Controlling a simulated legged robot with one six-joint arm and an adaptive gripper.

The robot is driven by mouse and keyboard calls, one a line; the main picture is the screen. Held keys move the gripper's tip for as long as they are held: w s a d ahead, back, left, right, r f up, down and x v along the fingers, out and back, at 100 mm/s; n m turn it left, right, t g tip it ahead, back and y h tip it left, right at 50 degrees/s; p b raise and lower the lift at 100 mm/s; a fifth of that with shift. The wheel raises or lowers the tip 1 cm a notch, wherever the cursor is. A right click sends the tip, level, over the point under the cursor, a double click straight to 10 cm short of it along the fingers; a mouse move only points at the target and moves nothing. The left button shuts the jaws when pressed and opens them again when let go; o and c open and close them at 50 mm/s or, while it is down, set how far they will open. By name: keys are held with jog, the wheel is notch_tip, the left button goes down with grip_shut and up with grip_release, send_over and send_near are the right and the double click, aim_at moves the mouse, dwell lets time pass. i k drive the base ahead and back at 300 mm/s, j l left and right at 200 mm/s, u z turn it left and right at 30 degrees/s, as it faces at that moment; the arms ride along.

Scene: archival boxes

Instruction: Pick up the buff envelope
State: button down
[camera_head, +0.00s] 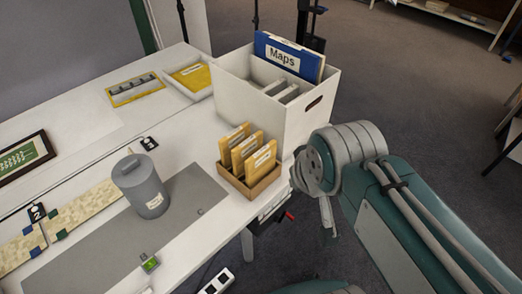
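Several upright yellow-buff envelopes (262,158) with pale labels stand in a small open brown box (262,187) at the table's right edge. Another flat yellow-buff item (192,75) lies in a shallow white tray (176,84) at the back. I cannot tell which of these is the buff envelope of the task. My teal and grey arm rises at the right, just right of the brown box and apart from the envelopes. A thin grey part, perhaps my gripper (328,216), hangs below the arm's round joint. Its fingers are not clear, and nothing is seen held.
A large white box (240,103) with a blue Maps folder (287,58) stands behind the brown box. A grey lidded canister (141,187) stands on a grey mat (185,215) to the left. A framed picture (22,158) lies at far left. Open floor lies beyond the table.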

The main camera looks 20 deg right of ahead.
aim_at(260, 164)
jog(key=i+l+u, duration=0.15)
jog(key=l, duration=0.2)
jog(key=i+l+u, duration=0.15)
jog(key=l, duration=0.2)
jog(key=i+l+u, duration=0.15)
jog(key=l, duration=0.25)
